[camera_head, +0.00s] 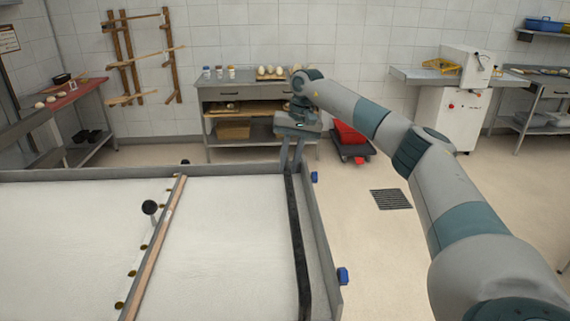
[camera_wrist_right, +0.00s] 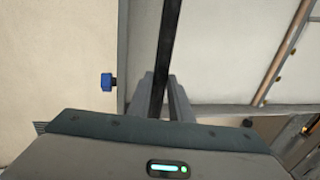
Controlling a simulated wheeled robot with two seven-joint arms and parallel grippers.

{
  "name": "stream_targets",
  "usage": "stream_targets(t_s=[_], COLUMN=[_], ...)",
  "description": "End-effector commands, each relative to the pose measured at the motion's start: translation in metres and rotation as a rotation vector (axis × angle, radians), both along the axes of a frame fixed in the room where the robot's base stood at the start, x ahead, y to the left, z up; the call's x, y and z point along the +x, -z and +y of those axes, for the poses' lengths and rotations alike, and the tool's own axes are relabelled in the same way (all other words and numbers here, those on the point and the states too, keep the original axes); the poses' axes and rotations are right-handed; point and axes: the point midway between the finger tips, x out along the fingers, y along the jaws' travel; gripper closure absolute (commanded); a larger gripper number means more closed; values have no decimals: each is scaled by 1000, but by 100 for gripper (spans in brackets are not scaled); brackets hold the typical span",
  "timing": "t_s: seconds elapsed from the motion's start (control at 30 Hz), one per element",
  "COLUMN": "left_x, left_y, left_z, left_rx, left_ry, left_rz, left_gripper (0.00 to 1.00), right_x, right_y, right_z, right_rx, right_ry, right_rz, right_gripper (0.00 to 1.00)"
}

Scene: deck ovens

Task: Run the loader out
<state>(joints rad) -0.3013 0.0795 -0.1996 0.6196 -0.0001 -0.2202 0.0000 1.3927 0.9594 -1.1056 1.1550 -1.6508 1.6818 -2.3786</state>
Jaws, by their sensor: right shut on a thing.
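The loader (camera_head: 75,235) is a wide bed with a pale belt and a grey metal frame (camera_head: 318,235), filling the lower left of the head view. A long black bar (camera_head: 297,245) runs along its right side, just inside the frame. My right gripper (camera_head: 291,164) is shut on the far end of this bar. In the right wrist view the fingers of my right gripper (camera_wrist_right: 162,98) stand on both sides of the black bar (camera_wrist_right: 168,45). My left gripper is not in view.
A wooden strip (camera_head: 158,243) with brass fittings and a black ball knob (camera_head: 150,207) crosses the bed. Blue knobs (camera_head: 343,275) stick out from the frame's right side. A steel table (camera_head: 250,92) stands behind. The floor at right, with a drain grate (camera_head: 391,199), is clear.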

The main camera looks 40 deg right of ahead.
Motion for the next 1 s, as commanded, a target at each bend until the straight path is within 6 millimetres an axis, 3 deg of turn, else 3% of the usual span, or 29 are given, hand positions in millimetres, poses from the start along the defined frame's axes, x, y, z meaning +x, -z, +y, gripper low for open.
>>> stream_targets(t_s=[0.3, 0.33, 0.4, 0.77, 1.0], left_x=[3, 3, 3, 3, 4], left_y=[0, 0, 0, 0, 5], left_z=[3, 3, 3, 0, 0], left_rx=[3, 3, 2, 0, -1], left_ry=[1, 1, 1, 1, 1], left_rz=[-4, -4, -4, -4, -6], left_gripper=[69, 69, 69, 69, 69], right_x=[-1, -2, -2, -1, -2], right_y=[-1, -1, -1, -1, -16], right_z=[-5, -5, -5, -3, -5], right_rx=[-5, -5, -5, -2, -2], right_ry=[5, 5, 5, 1, 2], right_rz=[0, 0, 0, 0, -2], right_gripper=[100, 79, 63, 63, 63])
